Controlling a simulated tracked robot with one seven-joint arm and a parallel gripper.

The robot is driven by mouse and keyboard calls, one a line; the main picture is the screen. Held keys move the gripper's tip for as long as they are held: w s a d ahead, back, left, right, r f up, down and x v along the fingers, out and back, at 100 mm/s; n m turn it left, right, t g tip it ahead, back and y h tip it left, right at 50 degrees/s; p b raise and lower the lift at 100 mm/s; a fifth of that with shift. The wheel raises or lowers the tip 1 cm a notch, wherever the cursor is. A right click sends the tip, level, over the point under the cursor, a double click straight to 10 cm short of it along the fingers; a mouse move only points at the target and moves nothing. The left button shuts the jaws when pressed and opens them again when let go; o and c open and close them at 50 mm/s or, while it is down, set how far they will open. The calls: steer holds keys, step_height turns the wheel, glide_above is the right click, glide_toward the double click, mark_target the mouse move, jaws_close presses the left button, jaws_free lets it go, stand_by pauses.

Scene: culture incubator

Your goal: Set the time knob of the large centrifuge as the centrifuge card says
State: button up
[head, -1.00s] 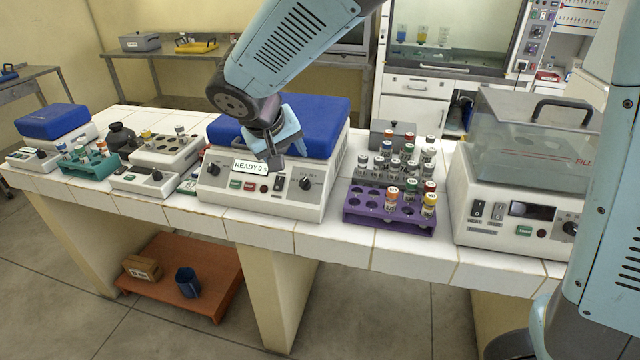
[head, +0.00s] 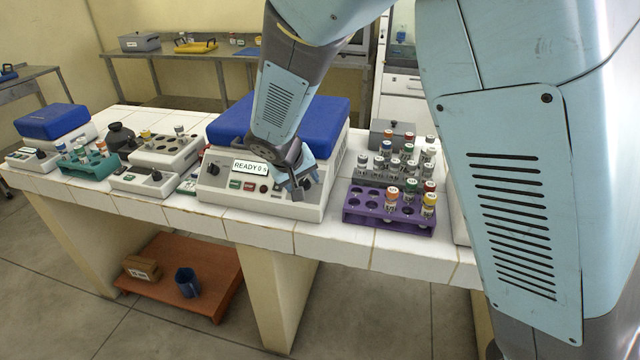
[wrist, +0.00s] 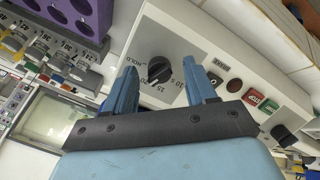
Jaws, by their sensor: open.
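The large centrifuge (head: 260,203) has a blue lid (head: 330,115) and a pale front panel. Its display (head: 251,167) reads "READY 0 s". A dark knob (wrist: 158,69) with a printed scale including HOLD, 15 and 10 is at the panel's right end. My gripper (head: 297,188) is at this knob and largely hides it in the head view. In the wrist view my gripper (wrist: 160,76) is open, with one finger on each side of the knob; contact is not clear. A second knob (head: 213,169) is on the panel's left. I cannot make out a centrifuge card.
A purple rack (head: 365,215) with capped vials stands close to the right of the centrifuge. Smaller devices and a teal rack (head: 85,165) stand to the left. The bench's front edge is clear.

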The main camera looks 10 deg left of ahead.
steer(key=shift+w+f, duration=0.15)
steer(key=shift+f, duration=0.2)
